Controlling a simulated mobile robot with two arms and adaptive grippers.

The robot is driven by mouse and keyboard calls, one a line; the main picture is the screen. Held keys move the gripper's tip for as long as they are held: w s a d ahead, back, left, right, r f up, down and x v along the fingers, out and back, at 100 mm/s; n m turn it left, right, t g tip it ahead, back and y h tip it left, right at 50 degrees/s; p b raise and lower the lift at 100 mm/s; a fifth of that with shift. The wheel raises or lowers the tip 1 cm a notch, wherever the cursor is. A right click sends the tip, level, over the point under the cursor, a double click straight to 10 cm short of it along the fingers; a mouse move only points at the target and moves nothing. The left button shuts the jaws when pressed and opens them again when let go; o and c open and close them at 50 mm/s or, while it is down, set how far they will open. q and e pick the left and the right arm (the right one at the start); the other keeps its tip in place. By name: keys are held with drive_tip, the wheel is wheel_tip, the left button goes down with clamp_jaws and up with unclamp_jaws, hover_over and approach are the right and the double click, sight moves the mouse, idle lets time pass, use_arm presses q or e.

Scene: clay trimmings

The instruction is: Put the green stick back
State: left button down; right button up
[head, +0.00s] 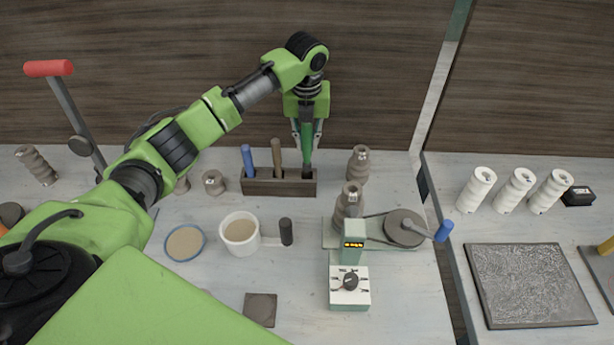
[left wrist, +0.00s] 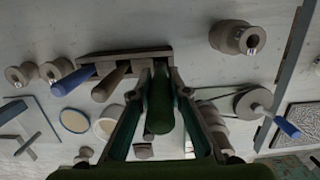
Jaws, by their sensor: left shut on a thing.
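The green stick (head: 307,150) is upright in my left gripper (head: 307,138), whose fingers are shut on it. Its lower end meets the right end of a dark wooden holder (head: 230,186); I cannot tell how far it sits in the slot. A blue-handled stick (head: 248,160) and a brown-handled stick (head: 277,157) stand in the holder to the left. In the left wrist view the green stick (left wrist: 158,105) lies between the fingers, with its far end at the holder (left wrist: 90,62). My right gripper is not in view.
A brown ribbed insulator (head: 358,165) stands close right of the holder. A cup (head: 240,233) and a saucer-like dish (head: 185,243) are in front. White ribbed pieces (head: 476,190) are on the right table.

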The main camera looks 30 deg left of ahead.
sight(307, 164)
use_arm(q)
wheel_tip(307, 164, down, 5)
drive_tip(key=shift+r+p, duration=0.1)
drive_tip(key=shift+p, duration=0.5)
wheel_tip(307, 164, down, 2)
drive_tip(key=shift+f+p, duration=0.15)
drive_tip(key=shift+p, duration=0.25)
drive_tip(key=shift+f, duration=0.55)
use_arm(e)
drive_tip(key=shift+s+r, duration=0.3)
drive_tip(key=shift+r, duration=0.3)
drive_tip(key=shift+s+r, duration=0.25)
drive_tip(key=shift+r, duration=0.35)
use_arm(q)
drive_tip(key=shift+f, duration=0.1)
drive_tip(key=c, duration=1.9)
unclamp_jaws()
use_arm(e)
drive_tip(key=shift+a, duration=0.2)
